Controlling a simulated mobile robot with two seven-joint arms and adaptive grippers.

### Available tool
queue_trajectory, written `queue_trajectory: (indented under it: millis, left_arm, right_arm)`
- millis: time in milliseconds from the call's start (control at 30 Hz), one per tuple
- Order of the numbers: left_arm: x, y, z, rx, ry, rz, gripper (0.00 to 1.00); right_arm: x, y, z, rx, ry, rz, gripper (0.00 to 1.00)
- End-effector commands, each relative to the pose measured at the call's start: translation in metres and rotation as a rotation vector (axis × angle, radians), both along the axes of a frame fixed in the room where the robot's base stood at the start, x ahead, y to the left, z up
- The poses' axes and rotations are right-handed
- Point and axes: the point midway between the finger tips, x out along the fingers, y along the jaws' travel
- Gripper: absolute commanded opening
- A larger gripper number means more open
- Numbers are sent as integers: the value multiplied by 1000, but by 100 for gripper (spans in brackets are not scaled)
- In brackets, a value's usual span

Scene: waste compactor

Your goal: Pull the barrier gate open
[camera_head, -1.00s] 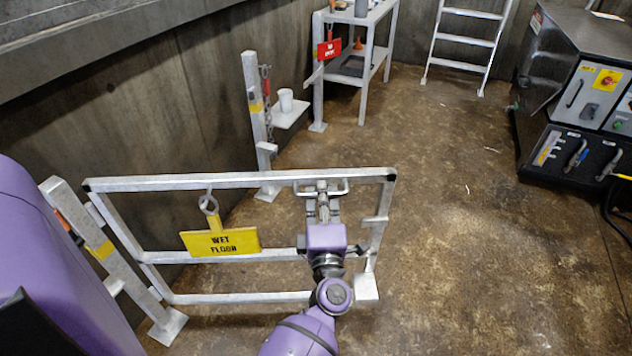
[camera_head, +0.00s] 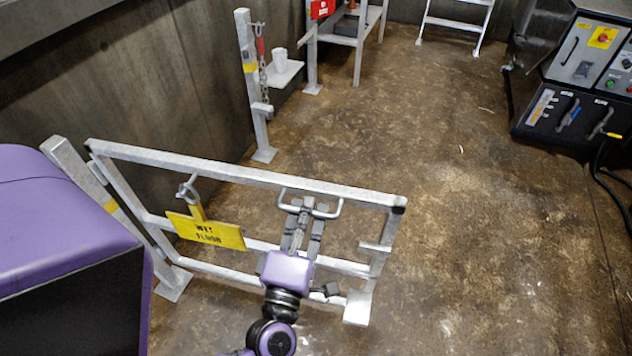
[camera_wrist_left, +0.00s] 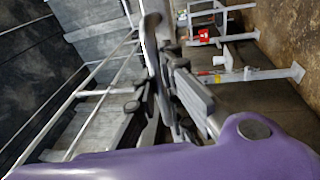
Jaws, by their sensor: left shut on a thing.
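The barrier gate (camera_head: 250,177) is a grey metal frame, swung at an angle away from the wall, in the head view. A handle (camera_head: 335,207) sits on its top rail. My left gripper (camera_head: 304,208) is shut on this handle, and its purple wrist lies below it over the gate. In the left wrist view the fingers (camera_wrist_left: 170,80) close around the handle bar. The hinge post (camera_head: 85,180) stands at the left, partly hidden by a purple body part of mine. My right gripper is not seen.
A latch post (camera_head: 252,85) with a chain stands by the wall, a small shelf with a white cup (camera_head: 279,59) beside it. A control machine (camera_head: 572,85) with levers stands at the right. A ladder (camera_head: 455,22) is at the back. The middle floor is clear.

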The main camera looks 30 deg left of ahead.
Motion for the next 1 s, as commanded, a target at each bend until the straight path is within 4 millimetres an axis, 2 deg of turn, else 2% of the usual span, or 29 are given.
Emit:
queue_trajectory:
  millis: [300, 333, 467, 500, 833, 1000]
  left_arm:
    - [0, 1, 2, 2, -3, 0, 0]
    - [0, 1, 2, 2, -4, 1, 11]
    - [0, 1, 2, 2, -3, 1, 28]
    - [0, 1, 1, 2, -3, 1, 29]
    - [-3, 0, -1, 2, 1, 0, 29]
    - [-24, -7, -6, 2, 4, 0, 29]
  right_arm:
    - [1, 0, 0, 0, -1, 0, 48]
    - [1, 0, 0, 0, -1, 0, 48]
    - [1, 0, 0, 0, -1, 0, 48]
    - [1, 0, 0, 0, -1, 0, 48]
    - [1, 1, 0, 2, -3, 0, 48]
    - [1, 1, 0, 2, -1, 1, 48]
